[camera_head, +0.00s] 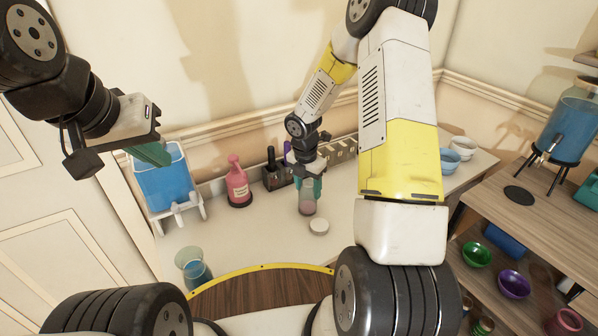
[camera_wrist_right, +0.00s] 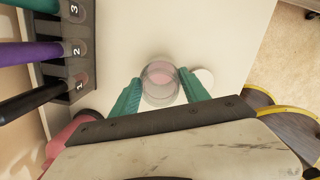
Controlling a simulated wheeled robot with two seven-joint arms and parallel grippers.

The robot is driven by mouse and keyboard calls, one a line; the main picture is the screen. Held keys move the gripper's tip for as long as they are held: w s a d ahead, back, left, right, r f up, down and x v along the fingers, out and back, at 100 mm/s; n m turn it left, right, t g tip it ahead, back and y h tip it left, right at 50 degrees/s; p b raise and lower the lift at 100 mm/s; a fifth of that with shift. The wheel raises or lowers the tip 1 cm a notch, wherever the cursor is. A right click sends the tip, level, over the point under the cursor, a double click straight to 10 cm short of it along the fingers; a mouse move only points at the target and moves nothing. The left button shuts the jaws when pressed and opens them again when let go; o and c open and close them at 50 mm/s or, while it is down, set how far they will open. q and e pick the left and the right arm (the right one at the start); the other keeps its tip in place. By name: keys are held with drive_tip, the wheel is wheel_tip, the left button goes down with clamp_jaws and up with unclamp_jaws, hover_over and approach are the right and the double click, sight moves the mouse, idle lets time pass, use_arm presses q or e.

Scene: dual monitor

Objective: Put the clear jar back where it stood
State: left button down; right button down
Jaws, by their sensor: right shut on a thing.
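The clear jar (camera_head: 307,207) has a pinkish look inside and stands upright at the counter, just left of a small white round piece (camera_head: 319,226). My right gripper (camera_head: 308,186) comes down over it with its green fingers shut on the jar. In the right wrist view the jar (camera_wrist_right: 160,84) sits between the two green fingertips (camera_wrist_right: 160,90). I cannot tell whether its base touches the counter. My left gripper (camera_head: 118,158) hangs at the upper left, apart from everything, and looks open and empty; one green finger shows and the other is hidden.
A pink bottle (camera_head: 238,184) and a numbered rack (camera_head: 275,175) with dark and purple handles stand behind, left of the jar. A blue tank (camera_head: 165,187) is further left. A beaker of blue liquid (camera_head: 194,268) stands at the front left. Bare counter (camera_head: 255,235) lies between.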

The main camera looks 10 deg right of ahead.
drive_tip(key=shift+f, duration=0.15)
drive_tip(key=c, duration=0.6)
unclamp_jaws()
drive_tip(key=shift+o, duration=0.2)
drive_tip(key=s+r+m+t, duration=0.1)
drive_tip(key=s+r+m, duration=0.45)
drive_tip(key=r, duration=0.75)
drive_tip(key=s+r+m+t, duration=0.1)
drive_tip(key=s+r+m, duration=0.45)
drive_tip(key=r, duration=0.75)
drive_tip(key=s+a+r+m+t+y, duration=0.1)
drive_tip(key=s+r+m, duration=0.2)
drive_tip(key=s+m, duration=0.3)
drive_tip(key=s+a+r+m+t+y, duration=0.1)
drive_tip(key=s+r+m+t+y, duration=0.1)
drive_tip(key=s+r+m, duration=0.2)
drive_tip(key=s+m, duration=0.3)
drive_tip(key=m, duration=0.1)
drive_tip(key=shift+s+m, duration=0.15)
drive_tip(key=shift+m, duration=0.25)
